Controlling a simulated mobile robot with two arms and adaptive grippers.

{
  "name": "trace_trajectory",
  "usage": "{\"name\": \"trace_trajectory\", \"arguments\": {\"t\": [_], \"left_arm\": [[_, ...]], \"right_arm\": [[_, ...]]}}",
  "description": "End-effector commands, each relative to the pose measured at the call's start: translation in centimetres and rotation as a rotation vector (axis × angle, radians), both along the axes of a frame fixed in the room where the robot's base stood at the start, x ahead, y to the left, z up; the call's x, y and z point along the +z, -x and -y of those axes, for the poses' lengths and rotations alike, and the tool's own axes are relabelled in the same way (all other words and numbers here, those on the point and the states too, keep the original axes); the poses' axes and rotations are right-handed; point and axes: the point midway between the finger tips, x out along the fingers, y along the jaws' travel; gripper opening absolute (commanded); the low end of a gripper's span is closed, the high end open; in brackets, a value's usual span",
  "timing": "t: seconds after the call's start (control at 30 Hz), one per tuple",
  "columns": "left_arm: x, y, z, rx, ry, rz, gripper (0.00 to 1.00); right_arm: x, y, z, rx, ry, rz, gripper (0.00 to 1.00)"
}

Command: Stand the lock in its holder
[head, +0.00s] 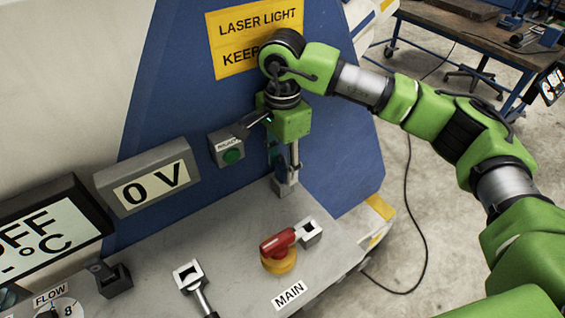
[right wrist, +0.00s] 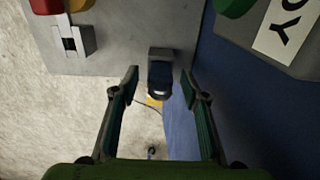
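My right gripper (right wrist: 162,75) is open, with a clear gap between its fingers. In the head view it (head: 284,168) points down from its green body in front of the blue panel. A small grey block with a dark recess (head: 285,187) stands at the back edge of the grey console top, just below the fingertips. In the right wrist view this block (right wrist: 160,75) lies beyond the fingertips, lined up with the gap. I cannot tell whether it is the lock or its holder. No other clear lock shows. My left gripper is out of view.
A red switch handle (head: 277,241) on a yellow base stands near a grey square bracket (head: 311,231). Another square-headed lever (head: 188,274) and a dark block (head: 114,280) are farther left. The READY box (head: 228,147) sits close left of the gripper. A cable lies on the floor.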

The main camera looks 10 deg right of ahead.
Motion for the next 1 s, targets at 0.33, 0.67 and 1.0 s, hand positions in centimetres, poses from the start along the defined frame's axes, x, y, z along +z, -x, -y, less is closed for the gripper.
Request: {"name": "trace_trajectory", "arguments": {"t": [0.33, 0.67, 1.0], "left_arm": [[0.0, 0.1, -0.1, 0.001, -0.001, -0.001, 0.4], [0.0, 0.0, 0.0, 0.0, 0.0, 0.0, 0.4], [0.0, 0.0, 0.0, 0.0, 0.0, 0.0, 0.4]], "right_arm": [[3.0, -0.1, 0.0, 0.0, -0.002, 0.004, 0.41], [9.7, 0.0, -0.1, 0.0, -0.001, 0.003, 0.41], [12.0, 0.0, 0.0, 0.0, -0.001, 0.0, 0.41]]}}
